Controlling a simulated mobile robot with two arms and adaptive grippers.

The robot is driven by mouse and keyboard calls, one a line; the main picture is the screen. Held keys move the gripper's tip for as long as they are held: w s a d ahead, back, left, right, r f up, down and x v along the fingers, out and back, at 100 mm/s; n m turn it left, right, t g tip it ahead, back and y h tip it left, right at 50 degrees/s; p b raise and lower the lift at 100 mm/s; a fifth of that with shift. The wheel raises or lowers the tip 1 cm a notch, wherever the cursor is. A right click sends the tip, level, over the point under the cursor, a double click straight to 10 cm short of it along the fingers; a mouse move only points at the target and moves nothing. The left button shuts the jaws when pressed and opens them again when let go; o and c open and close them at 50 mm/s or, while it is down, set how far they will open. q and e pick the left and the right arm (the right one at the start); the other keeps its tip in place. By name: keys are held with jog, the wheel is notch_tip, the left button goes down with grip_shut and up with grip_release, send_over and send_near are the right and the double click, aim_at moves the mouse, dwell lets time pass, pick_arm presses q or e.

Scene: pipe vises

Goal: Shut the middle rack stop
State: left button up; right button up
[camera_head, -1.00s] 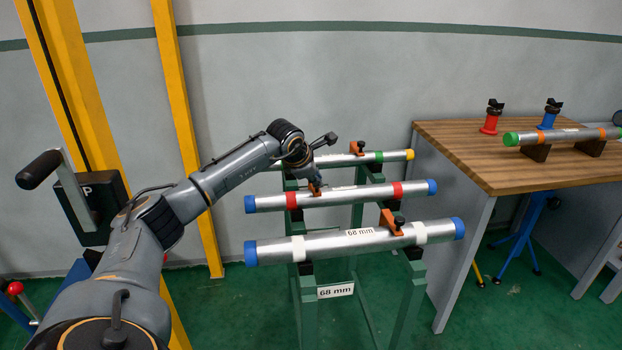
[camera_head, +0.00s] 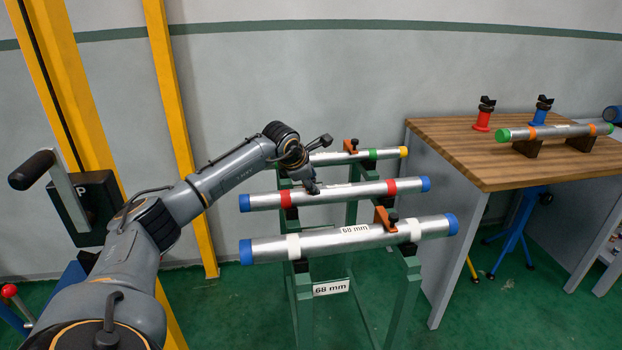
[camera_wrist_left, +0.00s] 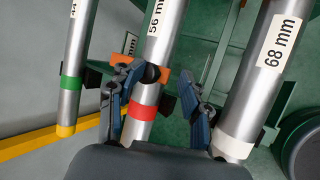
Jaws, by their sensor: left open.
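The middle pipe (camera_head: 345,192), with red bands and blue caps, lies on the green rack. In the left wrist view the middle pipe (camera_wrist_left: 163,50) carries a 56 mm label. The middle rack stop, an orange piece (camera_wrist_left: 122,59) with a black knob (camera_wrist_left: 152,73), shows crosswise at this pipe, partly hidden by a finger. I cannot tell whether it is fully shut. In the head view it is hidden at my gripper. My left gripper (camera_head: 311,187) is over the pipe's left half. In the wrist view its open fingers (camera_wrist_left: 160,110) stand on either side of the pipe.
The front pipe (camera_head: 345,240), labelled 68 mm, has an orange stop (camera_head: 384,217) near its right end. The rear pipe (camera_head: 335,158) has another stop (camera_head: 351,145). A wooden workbench (camera_head: 460,150) with a pipe on blocks stands at the right.

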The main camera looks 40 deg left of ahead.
pick_arm(q)
jog(key=shift+s+d+f, duration=0.1)
jog(key=shift+s+f, duration=0.15)
jog(key=shift+f, duration=0.8)
jog(key=w+r+v, duration=0.1)
jog(key=v, duration=1.2)
jog(key=shift+w, duration=0.1)
